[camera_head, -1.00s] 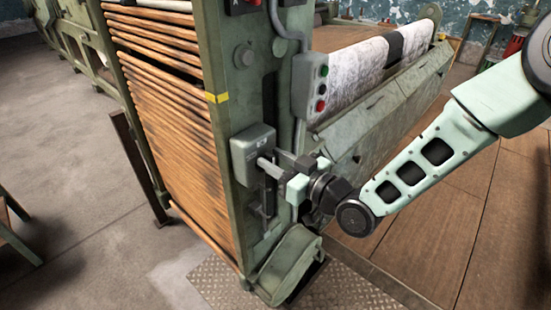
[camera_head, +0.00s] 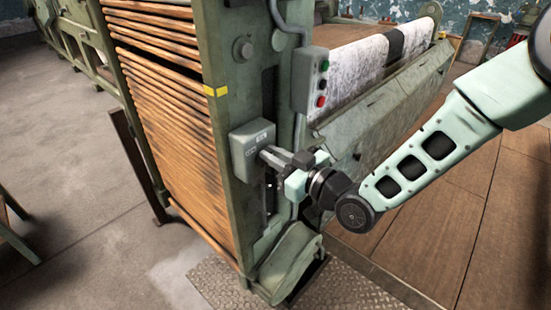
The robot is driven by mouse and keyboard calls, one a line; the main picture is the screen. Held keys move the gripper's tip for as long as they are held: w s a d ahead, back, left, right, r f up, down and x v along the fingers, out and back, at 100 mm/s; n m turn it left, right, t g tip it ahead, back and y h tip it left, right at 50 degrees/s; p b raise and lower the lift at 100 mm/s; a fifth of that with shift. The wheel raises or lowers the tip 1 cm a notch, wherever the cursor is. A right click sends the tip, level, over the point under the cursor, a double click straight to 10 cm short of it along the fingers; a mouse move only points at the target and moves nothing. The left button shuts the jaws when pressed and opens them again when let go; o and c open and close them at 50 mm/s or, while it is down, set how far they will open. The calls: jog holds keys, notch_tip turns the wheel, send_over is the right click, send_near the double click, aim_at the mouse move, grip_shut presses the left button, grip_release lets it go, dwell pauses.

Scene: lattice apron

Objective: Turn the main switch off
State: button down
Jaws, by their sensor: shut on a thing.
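The main switch is a grey-green box (camera_head: 252,150) with a small label, fixed low on the front of the machine's end post. Its pale bar-like handle (camera_head: 267,152) sticks out from the right side of the box. My gripper (camera_head: 283,160) reaches in from the right and is shut on this handle. The fingers cover the handle's outer end, so its exact angle is hard to tell.
A button box (camera_head: 310,82) with green and red buttons hangs above my gripper. A curved green guard (camera_head: 292,262) stands below it. Wooden slats (camera_head: 165,120) fill the machine's left side. Open plank floor (camera_head: 430,235) lies to the right.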

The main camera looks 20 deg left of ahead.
aim_at(254, 163)
jog(key=n+b, duration=0.3)
jog(key=b, duration=0.1)
jog(key=s+f+n+b, duration=0.1)
jog(key=n+b, duration=0.2)
jog(key=b, duration=0.2)
jog(key=f+n+b, duration=0.1)
jog(key=n+b, duration=0.2)
jog(key=b, duration=0.1)
jog(key=shift+s+a+n+b, duration=0.3)
jog(key=shift+s+a, duration=0.1)
jog(key=n+b, duration=0.2)
jog(key=b, duration=0.2)
jog(key=n+b, duration=0.3)
jog(key=shift+s+a+f+b, duration=0.1)
jog(key=shift+s+f+b, duration=0.1)
jog(key=shift+f+b, duration=0.2)
jog(key=n+b, duration=0.2)
jog(key=b, duration=0.1)
jog(key=c, duration=1.5)
grip_release()
jog(key=shift+w, duration=0.1)
jog(key=shift+o, duration=0.2)
